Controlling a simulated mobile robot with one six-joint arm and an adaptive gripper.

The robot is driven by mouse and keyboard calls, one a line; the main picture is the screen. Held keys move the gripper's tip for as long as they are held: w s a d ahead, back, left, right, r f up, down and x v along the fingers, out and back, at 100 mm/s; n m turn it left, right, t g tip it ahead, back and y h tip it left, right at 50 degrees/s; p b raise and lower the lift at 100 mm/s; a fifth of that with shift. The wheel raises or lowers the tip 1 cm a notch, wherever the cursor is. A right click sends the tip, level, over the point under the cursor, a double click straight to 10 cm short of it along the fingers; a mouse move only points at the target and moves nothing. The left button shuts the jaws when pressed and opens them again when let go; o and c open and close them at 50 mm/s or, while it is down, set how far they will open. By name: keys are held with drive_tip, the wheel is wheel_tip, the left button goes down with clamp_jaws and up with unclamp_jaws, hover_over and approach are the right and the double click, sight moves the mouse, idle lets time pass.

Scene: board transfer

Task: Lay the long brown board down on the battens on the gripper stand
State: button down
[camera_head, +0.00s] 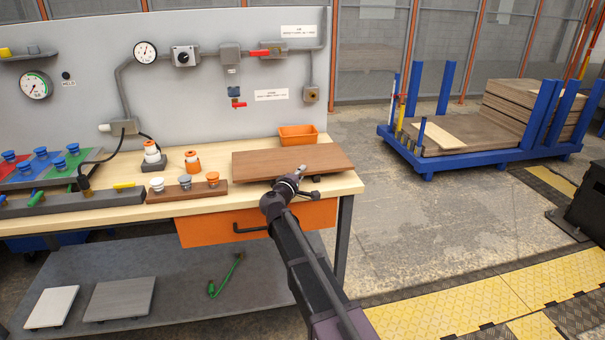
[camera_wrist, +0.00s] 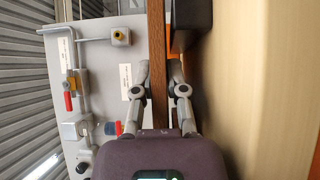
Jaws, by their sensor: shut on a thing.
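The long brown board (camera_head: 285,160) is level over the right end of the workbench in the camera_head view. In the camera_wrist view the board (camera_wrist: 158,60) shows edge-on as a brown strip between my fingers. My gripper (camera_head: 293,180) is shut on its front edge. A dark block (camera_wrist: 183,25), perhaps a batten or part of the stand, lies between the board and the bench top. Whether the board touches it I cannot tell. The rest of the stand is hidden under the board.
An orange bin (camera_head: 298,135) stands behind the board. A brown block with knobs (camera_head: 187,192) lies to its left on the bench top (camera_head: 230,150). An orange drawer (camera_head: 225,225) is below. A blue cart (camera_head: 455,160) with stacked boards stands at the right.

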drive_tip(key=shift+f+b, duration=0.25)
drive_tip(key=shift+b, duration=0.05)
idle(0.4)
drive_tip(key=c, duration=0.6)
unclamp_jaws()
drive_tip(key=shift+o, duration=0.2)
drive_tip(key=shift+s, duration=0.2)
drive_tip(key=shift+v, duration=1.4)
drive_tip(key=shift+v, duration=1.5)
